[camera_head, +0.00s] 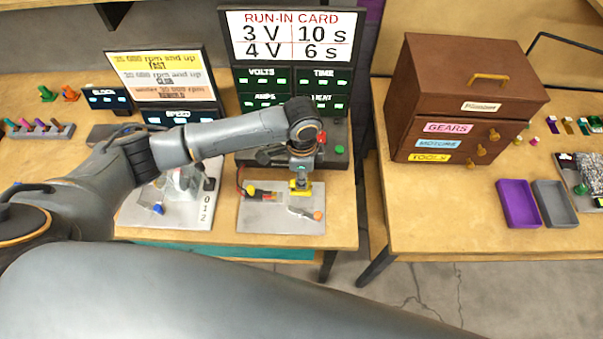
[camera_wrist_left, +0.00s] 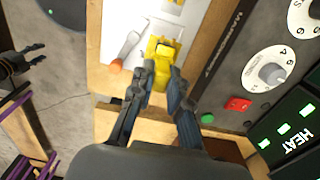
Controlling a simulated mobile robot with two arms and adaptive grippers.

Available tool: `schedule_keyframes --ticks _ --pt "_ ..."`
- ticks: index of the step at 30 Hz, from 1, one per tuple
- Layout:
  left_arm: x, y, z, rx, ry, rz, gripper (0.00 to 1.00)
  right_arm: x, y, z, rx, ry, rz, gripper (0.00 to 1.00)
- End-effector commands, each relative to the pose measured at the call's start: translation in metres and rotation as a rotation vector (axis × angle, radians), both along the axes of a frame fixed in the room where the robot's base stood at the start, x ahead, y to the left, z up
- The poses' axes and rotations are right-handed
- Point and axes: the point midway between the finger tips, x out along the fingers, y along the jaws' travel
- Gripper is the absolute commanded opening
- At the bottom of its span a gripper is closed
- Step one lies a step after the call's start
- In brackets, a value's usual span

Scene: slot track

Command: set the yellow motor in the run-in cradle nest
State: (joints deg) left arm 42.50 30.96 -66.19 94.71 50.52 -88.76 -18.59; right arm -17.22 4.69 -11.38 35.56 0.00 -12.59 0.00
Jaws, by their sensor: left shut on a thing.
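My left gripper (camera_head: 300,181) is shut on the yellow motor (camera_head: 300,191), over the right part of the pale cradle plate (camera_head: 262,222). The left wrist view shows the motor (camera_wrist_left: 160,55) between the two fingertips (camera_wrist_left: 160,80), at the edge of the plate (camera_wrist_left: 118,25). The motor and gripper hide the spot beneath, so I cannot tell whether it touches the nest. A lever with an orange tip (camera_head: 316,215) lies just right of and in front of the motor. My right gripper (camera_wrist_left: 25,65) shows dark at the left wrist view's edge, its fingers apart over the floor.
A dark control box (camera_head: 335,165) with a green button and a red switch stands behind the plate. Another pale stand (camera_head: 150,215) is at left under my arm. A floor gap separates the right table, with its brown cabinet (camera_head: 450,100), purple tray (camera_head: 518,205) and grey tray (camera_head: 556,205).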

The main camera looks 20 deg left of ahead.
Motion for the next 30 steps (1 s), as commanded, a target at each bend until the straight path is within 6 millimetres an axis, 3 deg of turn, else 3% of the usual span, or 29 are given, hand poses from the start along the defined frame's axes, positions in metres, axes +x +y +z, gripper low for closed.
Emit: schedule_keyframes --ticks 16,30 --pt "0.0 0.0 -0.043 0.0 -0.001 0.002 0.0 0.0 -0.002 -0.051 -0.002 0.001 0.0 0.4" --pt "0.0 0.0 -0.057 0.0 0.0 0.003 0.0 0.0 0.009 -0.051 0.01 0.001 0.001 0.4"
